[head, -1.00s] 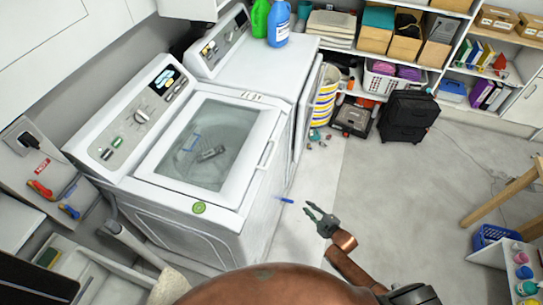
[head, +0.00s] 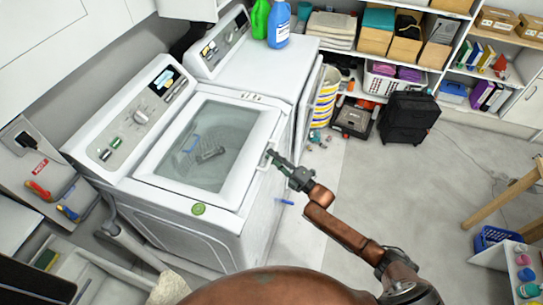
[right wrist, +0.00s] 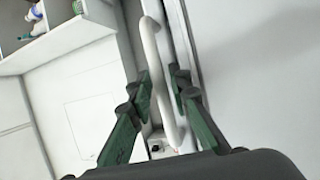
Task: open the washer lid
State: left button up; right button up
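The washer (head: 235,228) is the white top-loading machine at left centre in the head view. Its white-framed lid (head: 222,125) lies shut, with a clear window showing the inside. A light handle (head: 266,160) stands on the lid's right edge; it also shows as a pale curved bar in the right wrist view (right wrist: 153,45). My right gripper (head: 272,155) is at this handle. In the right wrist view its green fingers (right wrist: 162,80) are apart, one on each side of the bar. I cannot tell whether either finger touches it. My left gripper is not in view.
A second white machine (head: 262,72) stands behind, with a green bottle (head: 260,18) and a blue bottle (head: 278,28) on top. Shelves line the back wall. A black case (head: 408,116) stands on the floor. The floor right of the washer is mostly clear.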

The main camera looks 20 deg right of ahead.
jog(key=shift+w+a, duration=0.2)
jog(key=shift+w, duration=0.15)
jog(key=shift+c, duration=0.4)
grip_shut()
